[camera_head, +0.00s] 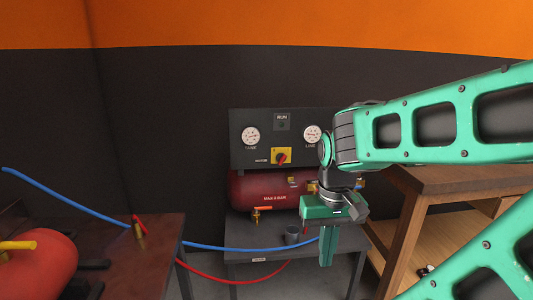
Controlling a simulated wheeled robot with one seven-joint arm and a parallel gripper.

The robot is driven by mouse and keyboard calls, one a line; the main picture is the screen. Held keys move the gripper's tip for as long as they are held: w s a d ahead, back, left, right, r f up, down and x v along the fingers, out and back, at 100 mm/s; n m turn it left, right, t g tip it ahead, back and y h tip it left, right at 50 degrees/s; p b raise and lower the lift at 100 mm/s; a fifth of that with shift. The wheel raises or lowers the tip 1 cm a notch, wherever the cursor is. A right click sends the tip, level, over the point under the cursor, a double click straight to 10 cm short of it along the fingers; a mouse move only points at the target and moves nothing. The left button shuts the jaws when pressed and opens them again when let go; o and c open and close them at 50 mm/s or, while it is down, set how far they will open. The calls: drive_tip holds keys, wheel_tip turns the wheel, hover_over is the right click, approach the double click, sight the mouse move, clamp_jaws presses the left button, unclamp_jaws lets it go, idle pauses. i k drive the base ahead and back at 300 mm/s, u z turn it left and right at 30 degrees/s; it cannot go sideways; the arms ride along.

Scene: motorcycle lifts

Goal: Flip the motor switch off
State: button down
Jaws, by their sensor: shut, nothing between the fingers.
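The motor switch (281,157) is a red rotary knob on a yellow square plate. It sits low in the middle of a dark control panel (245,115), below a "RUN" indicator (282,121) and between two round white gauges. Its exact knob angle is too small to read. My gripper (326,258) points downward, to the right of and lower than the switch in the picture. It is shut and empty, and apart from the switch. My arm covers the right end of the panel.
A red compressor tank (255,192) lies under the panel on a grey table (240,252), with a small grey cup (292,235). A wooden bench (440,179) stands right. Blue (215,248) and red (222,281) hoses cross in front. Another red tank (50,262) is at left.

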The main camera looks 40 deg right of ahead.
sight(281, 158)
drive_tip(key=z, duration=0.45)
drive_tip(key=i, duration=0.85)
drive_tip(key=z, duration=0.55)
